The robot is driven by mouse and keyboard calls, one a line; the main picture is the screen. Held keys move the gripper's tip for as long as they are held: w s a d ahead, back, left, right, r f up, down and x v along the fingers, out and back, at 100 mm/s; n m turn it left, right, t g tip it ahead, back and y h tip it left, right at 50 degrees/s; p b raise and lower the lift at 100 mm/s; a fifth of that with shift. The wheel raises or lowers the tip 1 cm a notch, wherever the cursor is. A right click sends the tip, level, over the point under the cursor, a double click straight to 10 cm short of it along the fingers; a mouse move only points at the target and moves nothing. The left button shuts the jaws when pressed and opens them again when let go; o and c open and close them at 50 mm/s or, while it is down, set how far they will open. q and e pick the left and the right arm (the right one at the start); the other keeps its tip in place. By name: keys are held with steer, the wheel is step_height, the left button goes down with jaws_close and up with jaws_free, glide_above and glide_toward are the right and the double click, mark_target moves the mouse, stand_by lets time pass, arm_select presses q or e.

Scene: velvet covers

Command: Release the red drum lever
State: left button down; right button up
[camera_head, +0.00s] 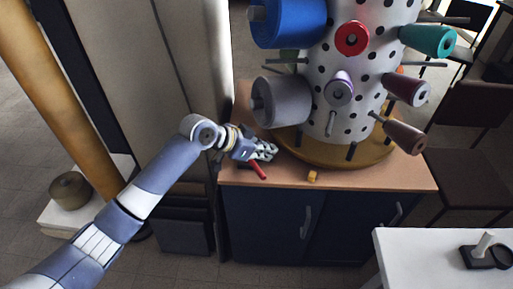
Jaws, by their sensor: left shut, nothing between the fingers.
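A red lever-like bar (258,169) lies low on the wooden cabinet top, just below my left gripper. My left gripper (266,151) is shut and empty. It is close to the bar's upper end; I cannot tell whether they touch. The white perforated drum (318,112) stands upright on a round wooden base (378,155), right of the gripper. A red spool (352,38) sits on the front of the drum, well above the gripper. My right gripper is not in view.
Blue (290,22), grey (284,101), teal (430,40) and brown spools (402,134) and bare pegs stick out from the drum. A small yellow block (312,176) lies near the front edge. The cabinet top (380,179) is clear at the front right.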

mark_target(255, 165)
arm_select(q)
steer(key=x, duration=0.3)
steer(key=shift+s+a+f+p, duration=0.3)
steer(key=shift+a+f+p, duration=0.1)
steer(key=shift+a, duration=0.1)
steer(key=shift+s+a+f+p, duration=0.25)
steer(key=shift+s+a+f, duration=0.05)
steer(key=shift+a+f, duration=0.2)
steer(key=shift+s+a+f, duration=0.1)
steer(key=shift+s+a, duration=0.15)
steer(key=shift+a, duration=0.15)
steer(key=shift+d+f, duration=0.1)
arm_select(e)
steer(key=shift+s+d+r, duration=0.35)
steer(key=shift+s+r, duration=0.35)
